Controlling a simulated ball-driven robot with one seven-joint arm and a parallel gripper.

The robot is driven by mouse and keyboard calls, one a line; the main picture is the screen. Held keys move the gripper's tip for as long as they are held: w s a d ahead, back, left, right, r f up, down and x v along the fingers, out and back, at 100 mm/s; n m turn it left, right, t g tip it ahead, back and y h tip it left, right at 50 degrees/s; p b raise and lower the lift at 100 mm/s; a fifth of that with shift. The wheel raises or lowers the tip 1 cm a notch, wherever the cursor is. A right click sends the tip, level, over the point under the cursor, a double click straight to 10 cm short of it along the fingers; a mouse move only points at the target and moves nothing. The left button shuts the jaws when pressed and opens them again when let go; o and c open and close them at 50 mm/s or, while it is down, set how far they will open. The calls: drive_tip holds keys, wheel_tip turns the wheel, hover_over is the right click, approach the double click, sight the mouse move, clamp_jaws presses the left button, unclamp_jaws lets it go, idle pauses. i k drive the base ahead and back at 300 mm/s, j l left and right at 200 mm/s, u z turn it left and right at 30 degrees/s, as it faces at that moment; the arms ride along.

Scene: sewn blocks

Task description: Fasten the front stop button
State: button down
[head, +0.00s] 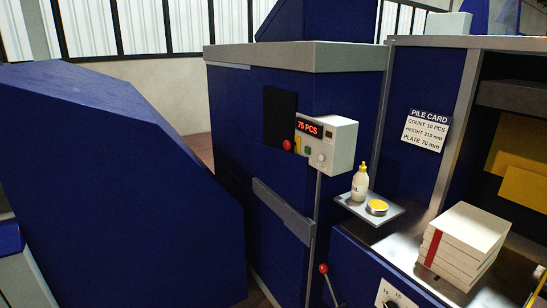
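A small round red button (287,145), which looks like the front stop button, sits at the lower right of a dark panel (279,112) on the blue machine in the middle. It is small in view, and I cannot tell whether it is loose or seated. A pale counter box (342,146) reading "75 PCS" stands just right of it. Small yellow and green parts show near the box's left side. My gripper is not in view.
A large blue cover (110,170) fills the left foreground. At right, a small shelf holds a bottle (359,186) and a yellow-topped tin (377,207). A red-knobbed lever (323,268) stands low in the middle.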

sight(287, 145)
drive_tip(key=i, duration=2.65)
drive_tip(key=i+z, duration=0.2)
drive_tip(key=i+j, duration=0.05)
